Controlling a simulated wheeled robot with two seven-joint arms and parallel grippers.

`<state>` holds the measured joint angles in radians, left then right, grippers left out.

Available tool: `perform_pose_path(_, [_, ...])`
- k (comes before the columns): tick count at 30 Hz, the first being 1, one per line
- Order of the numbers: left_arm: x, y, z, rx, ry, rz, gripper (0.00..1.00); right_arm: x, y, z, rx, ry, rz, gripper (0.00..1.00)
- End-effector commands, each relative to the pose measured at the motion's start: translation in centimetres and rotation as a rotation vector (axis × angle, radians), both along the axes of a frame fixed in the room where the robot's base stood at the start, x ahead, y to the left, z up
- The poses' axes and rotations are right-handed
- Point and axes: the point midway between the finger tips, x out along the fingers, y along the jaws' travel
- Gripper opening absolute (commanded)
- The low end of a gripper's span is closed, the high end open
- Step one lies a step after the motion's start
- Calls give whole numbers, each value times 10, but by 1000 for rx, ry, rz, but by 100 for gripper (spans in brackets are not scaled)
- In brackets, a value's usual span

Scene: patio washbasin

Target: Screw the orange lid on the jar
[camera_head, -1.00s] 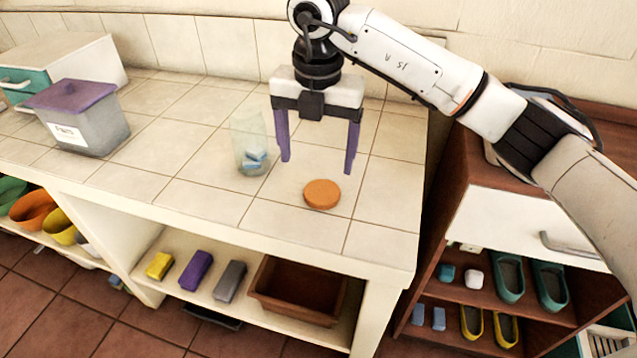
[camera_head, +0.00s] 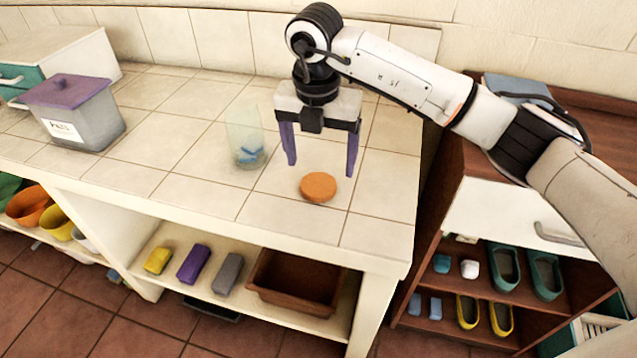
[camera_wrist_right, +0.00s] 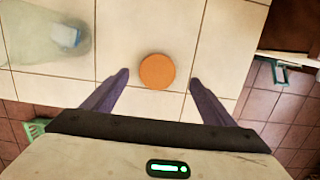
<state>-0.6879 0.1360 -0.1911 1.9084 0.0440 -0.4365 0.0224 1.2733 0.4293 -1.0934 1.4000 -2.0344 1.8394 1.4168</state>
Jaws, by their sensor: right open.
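The orange lid (camera_head: 318,187) lies flat on the tiled counter near its front right. The clear jar (camera_head: 245,140), with blue pieces at its bottom, stands upright and without a lid to the left of it. My right gripper (camera_head: 321,170) is open and empty above the counter, pointing down, with its purple fingers apart just behind and above the lid. In the right wrist view the lid (camera_wrist_right: 157,71) shows ahead of and between the fingertips, and the jar (camera_wrist_right: 48,38) is at the upper left. My left gripper is not in view.
A grey bin with a purple lid (camera_head: 72,112) and a white and teal drawer unit (camera_head: 62,55) stand at the left of the counter. The counter's front edge (camera_head: 250,235) is close to the lid. A brown shelf unit (camera_head: 455,200) stands at the right.

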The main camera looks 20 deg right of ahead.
Motion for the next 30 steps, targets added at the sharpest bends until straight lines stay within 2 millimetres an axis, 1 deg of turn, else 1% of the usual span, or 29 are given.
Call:
perform_pose_path(5, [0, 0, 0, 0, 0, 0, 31, 0, 0, -1, 1, 1, 0, 78])
perform_pose_path(7, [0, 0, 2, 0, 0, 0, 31, -1, 1, -5, 0, 1, 0, 78])
perform_pose_path(12, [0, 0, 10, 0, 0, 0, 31, -2, 6, -31, 0, 4, 1, 78])
perform_pose_path(15, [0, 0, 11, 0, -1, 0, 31, 0, 5, -44, 0, 2, 0, 78])
perform_pose_path(18, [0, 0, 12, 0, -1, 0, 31, 1, 4, -51, 0, 1, 1, 78])
perform_pose_path(28, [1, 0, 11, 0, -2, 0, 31, 1, 4, -52, 1, 0, 1, 78])
perform_pose_path(29, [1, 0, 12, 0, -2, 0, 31, 1, 4, -52, 1, 0, 1, 77])
perform_pose_path(30, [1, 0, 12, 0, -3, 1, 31, 1, 4, -52, 1, 0, 1, 70])
